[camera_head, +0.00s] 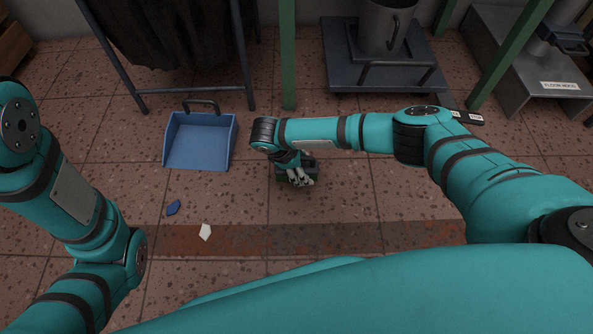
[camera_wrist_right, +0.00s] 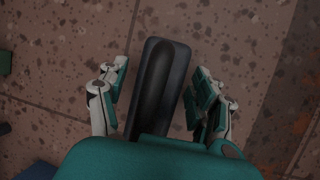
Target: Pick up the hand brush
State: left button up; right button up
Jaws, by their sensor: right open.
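The hand brush (camera_wrist_right: 163,75) shows in the right wrist view as a long dark blue-grey block with a black, rounded strip along its middle. It lies on the tiled floor. My right gripper (camera_wrist_right: 161,90) is open, with one finger on each side of the brush and visible gaps between. The brush's near end is hidden behind my gripper's body. In the head view my right gripper (camera_head: 299,179) points down at the floor in the middle, and it covers most of the brush there. My left arm shows at the left, but its gripper is out of view.
A blue dustpan (camera_head: 200,145) lies left of my right gripper. A blue scrap (camera_head: 173,208) and a white scrap (camera_head: 205,232) lie on the floor. A metal bucket (camera_head: 385,25) stands on a dark platform (camera_head: 340,75) behind. Green posts (camera_head: 288,60) rise at the back.

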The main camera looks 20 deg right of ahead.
grip_shut()
dwell(0.3)
jog(key=shift+r, duration=0.15)
